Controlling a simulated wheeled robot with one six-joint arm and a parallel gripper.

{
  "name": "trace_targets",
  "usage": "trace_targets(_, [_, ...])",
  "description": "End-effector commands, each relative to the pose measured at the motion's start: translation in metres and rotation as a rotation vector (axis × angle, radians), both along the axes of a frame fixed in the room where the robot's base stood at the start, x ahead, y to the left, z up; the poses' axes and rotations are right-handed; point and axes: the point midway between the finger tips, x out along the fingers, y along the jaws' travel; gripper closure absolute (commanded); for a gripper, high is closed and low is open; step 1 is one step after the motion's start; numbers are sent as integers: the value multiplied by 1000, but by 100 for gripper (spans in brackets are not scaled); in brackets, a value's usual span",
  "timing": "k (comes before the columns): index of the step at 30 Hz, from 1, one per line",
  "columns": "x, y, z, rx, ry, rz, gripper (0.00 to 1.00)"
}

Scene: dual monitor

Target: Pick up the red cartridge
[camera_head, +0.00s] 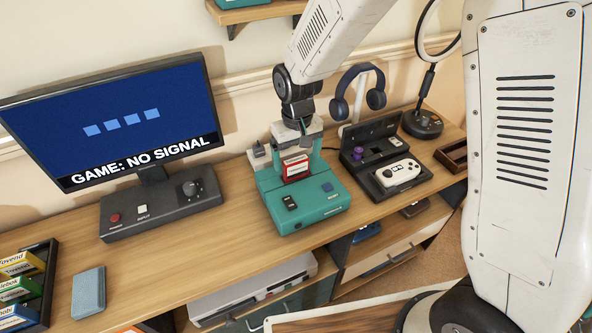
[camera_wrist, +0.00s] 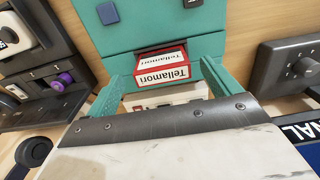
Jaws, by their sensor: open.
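The red cartridge (camera_head: 296,168) stands in the slot of the teal console (camera_head: 312,207) on the wooden desk. In the wrist view the cartridge (camera_wrist: 162,68) shows a white label reading "Tellamori", upside down, with red edges. My gripper (camera_head: 297,158) is just above and around the cartridge, pointing down. Its two teal fingers are open, one on each side of the cartridge, with a gap at each side in the wrist view (camera_wrist: 162,76). The cartridge's lower part is hidden in the slot.
A monitor (camera_head: 110,115) reading "GAME: NO SIGNAL" and a dark control box (camera_head: 160,208) stand left of the console. A dark console with a white controller (camera_head: 392,174) and headphones (camera_head: 357,90) on a stand are right. A blue-grey block (camera_head: 88,292) lies front left.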

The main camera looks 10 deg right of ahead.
Motion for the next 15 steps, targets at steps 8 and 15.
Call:
trace_targets(8, [2, 3, -40, -1, 3, 0, 11])
trace_targets(15, [2, 3, -47, 0, 1, 1, 11])
